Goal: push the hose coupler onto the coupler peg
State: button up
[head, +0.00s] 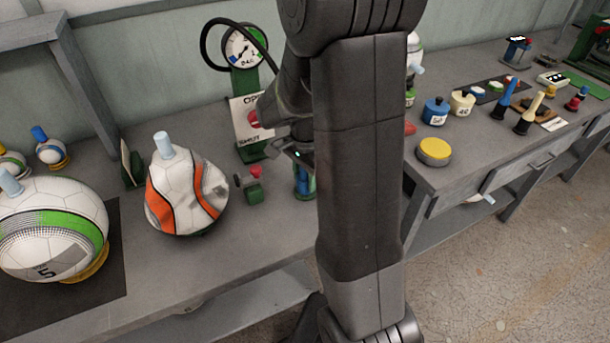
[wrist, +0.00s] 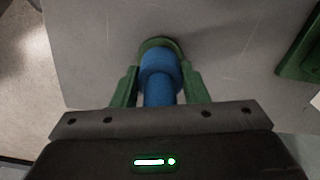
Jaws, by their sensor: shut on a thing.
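My gripper (wrist: 159,72) is shut on a blue cylindrical piece, which I take for the hose coupler (wrist: 160,88), with one green finger on each side. A green round rim (wrist: 157,43) shows just beyond the blue piece; I cannot tell whether it is the coupler peg's base or whether the two touch. In the head view my gripper (head: 303,177) is low over the bench, left of my arm link, with blue showing between its fingers. My arm hides part of that area, and no separate peg can be made out.
A dented white and orange ball (head: 184,190) and a green block with a red knob (head: 252,185) stand left of my gripper. A gauge (head: 245,47) with a black hose stands behind. A green part (wrist: 302,45) is at the wrist view's right. The bench edge (wrist: 60,85) is close.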

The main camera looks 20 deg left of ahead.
jog(key=o, duration=1.2)
jog(key=shift+c, duration=0.2)
jog(key=shift+r, duration=0.1)
notch_tip(320, 180, up, 14)
jog(key=shift+f+p, duration=0.2)
jog(key=shift+p, duration=0.4)
jog(key=shift+f, duration=0.1)
notch_tip(320, 180, down, 14)
jog(key=shift+r+b, duration=0.15)
jog(key=shift+b, duration=0.35)
jog(key=shift+r, duration=0.35)
jog(key=shift+f, duration=0.1)
